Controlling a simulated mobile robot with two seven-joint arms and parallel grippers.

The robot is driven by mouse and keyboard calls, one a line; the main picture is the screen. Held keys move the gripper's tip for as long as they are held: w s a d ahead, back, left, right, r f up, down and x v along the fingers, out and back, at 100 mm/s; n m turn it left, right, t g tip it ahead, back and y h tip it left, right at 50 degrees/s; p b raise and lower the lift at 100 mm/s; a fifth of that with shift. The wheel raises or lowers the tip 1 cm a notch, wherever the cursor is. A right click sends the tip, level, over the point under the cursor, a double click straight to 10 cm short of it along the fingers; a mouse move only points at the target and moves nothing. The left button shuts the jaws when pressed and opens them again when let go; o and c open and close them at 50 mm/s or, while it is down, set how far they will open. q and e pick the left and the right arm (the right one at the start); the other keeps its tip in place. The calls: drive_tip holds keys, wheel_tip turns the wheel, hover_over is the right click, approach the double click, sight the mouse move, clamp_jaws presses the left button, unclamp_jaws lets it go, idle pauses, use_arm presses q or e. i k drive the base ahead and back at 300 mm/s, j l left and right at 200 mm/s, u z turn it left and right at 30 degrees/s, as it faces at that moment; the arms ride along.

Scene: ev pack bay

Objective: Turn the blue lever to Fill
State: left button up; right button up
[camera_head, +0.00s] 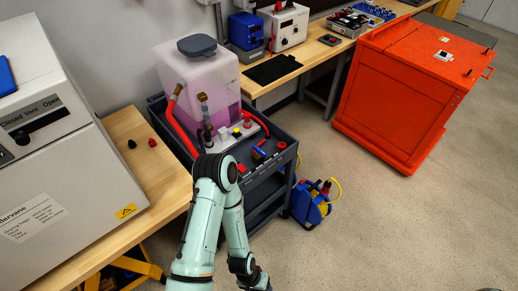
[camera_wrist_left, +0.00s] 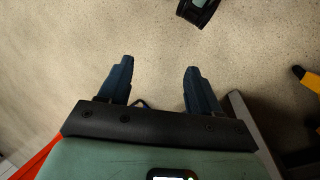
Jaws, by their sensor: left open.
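A small blue part (camera_head: 258,153), which may be the blue lever, shows on the dark cart (camera_head: 283,132) beside the pump fittings. It is too small to tell which way it points, and no Fill mark can be read. My left gripper (camera_wrist_left: 157,67) is open in the left wrist view, with nothing between its fingers and bare floor beyond. In the head view my left arm bends up in front of the cart and down to the bottom edge, apart from the blue part. My right gripper is not in view.
A tank of pinkish liquid (camera_head: 205,85) with a red hose (camera_head: 181,130) stands on the cart. A blue unit (camera_head: 311,203) with a yellow cable sits on the floor. A large orange cabinet (camera_head: 398,95) stands right. Open floor lies at lower right.

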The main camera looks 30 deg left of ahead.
sight(259, 151)
drive_tip(key=u, duration=0.45)
drive_tip(key=i+l+u, duration=0.1)
drive_tip(key=u, duration=0.85)
drive_tip(key=l+u, duration=0.15)
drive_tip(key=u, duration=0.3)
drive_tip(key=l+u, duration=0.1)
drive_tip(key=u, duration=0.35)
drive_tip(key=l+u, duration=0.5)
drive_tip(key=k+l+u, duration=0.1)
drive_tip(key=l+u, duration=0.4)
drive_tip(key=j, duration=0.1)
